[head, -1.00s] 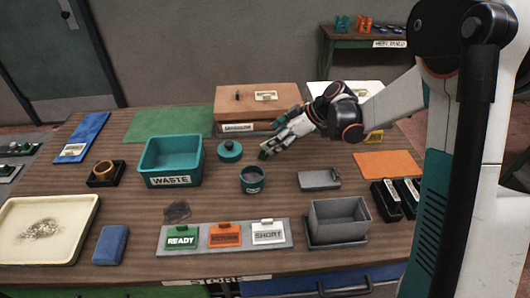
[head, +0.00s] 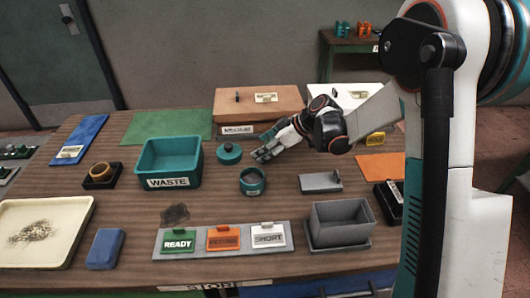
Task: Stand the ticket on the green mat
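Three tickets stand in a row on a grey holder (head: 205,246) at the front: a green READY ticket (head: 178,241), an orange ticket (head: 223,239) and a white SHORT ticket (head: 268,236). The task does not say which ticket is meant. The green mat (head: 165,126) lies flat at the back left of the table, and its visible part is bare. My gripper (head: 262,146) is over the middle of the table, right of the teal lid (head: 229,153) and behind the teal cup (head: 252,181). No ticket shows in it. Its finger gap is too small to judge.
A teal WASTE bin (head: 169,162) stands between the holder and the green mat. A brown box (head: 258,103) is behind my gripper. A grey box (head: 341,222) stands right of the holder. A cream tray (head: 70,225) and blue block (head: 105,249) are at front left.

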